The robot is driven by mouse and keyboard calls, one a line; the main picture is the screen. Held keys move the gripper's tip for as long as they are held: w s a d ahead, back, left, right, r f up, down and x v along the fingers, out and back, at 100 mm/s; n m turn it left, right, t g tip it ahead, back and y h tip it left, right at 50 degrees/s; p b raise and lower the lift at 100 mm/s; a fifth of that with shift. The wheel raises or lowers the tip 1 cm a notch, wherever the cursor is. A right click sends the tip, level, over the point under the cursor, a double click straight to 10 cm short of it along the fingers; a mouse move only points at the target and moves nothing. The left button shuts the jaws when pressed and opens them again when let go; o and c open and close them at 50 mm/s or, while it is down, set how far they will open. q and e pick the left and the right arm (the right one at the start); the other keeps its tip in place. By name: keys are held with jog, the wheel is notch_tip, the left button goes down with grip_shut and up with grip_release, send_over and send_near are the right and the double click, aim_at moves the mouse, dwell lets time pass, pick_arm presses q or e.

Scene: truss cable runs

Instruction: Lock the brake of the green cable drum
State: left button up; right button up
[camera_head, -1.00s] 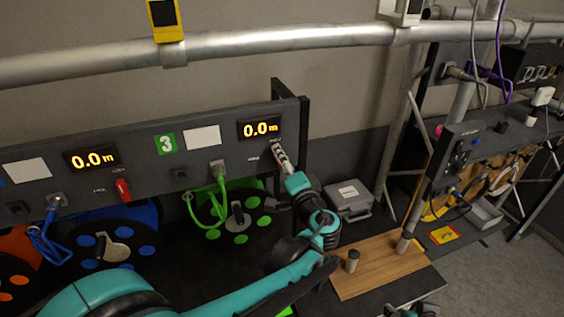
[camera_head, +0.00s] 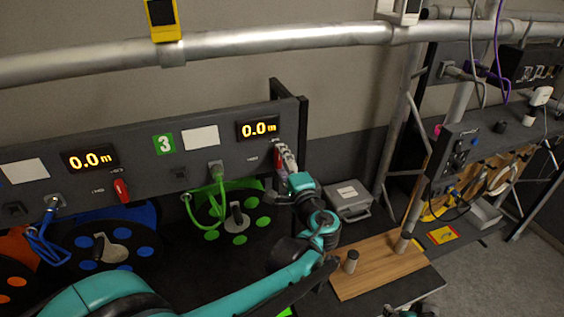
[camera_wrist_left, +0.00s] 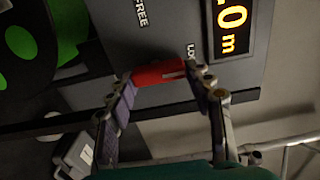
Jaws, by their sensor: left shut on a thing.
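My left gripper (camera_head: 283,160) is at the right end of the grey panel, below the display above the green cable drum (camera_head: 237,222). It is shut on a red brake lever (camera_wrist_left: 158,74), which lies between its fingertips in the left wrist view. One end of the lever is close to the partly hidden "LOCK" label (camera_wrist_left: 190,51); the "FREE" label (camera_wrist_left: 140,12) is off to the side. In the head view the lever is mostly hidden by the fingers. The green drum also shows in the wrist view (camera_wrist_left: 22,42).
A second red lever (camera_head: 122,191) is on the panel above the blue drum (camera_head: 104,245). A green cable (camera_head: 217,188) is plugged into the panel left of my gripper. A grey case (camera_head: 347,200) and a wooden board (camera_head: 385,265) are to the right. A pipe (camera_head: 270,42) crosses above.

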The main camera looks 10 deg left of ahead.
pick_arm(q)
jog(key=o, duration=1.1)
jog(key=shift+o, duration=0.2)
jog(key=v, duration=1.2)
jog(key=shift+w, duration=0.1)
jog(key=s+a+f+n+g+h+b, duration=0.2)
jog(key=s+a+f+n+g+b, duration=0.15)
jog(key=a+f, duration=0.4)
jog(key=s+a+f+n+g+h+b, duration=0.2)
jog(key=s+a+f+g+b, duration=0.15)
jog(key=f, duration=0.65)
jog(key=s+d+f+n+g+h+b, duration=0.1)
jog(key=s+d+f+n+h+b, duration=0.2)
jog(key=s+f+n+h, duration=0.3)
jog(key=s+f, duration=0.3)
jog(key=shift+f, duration=0.3)
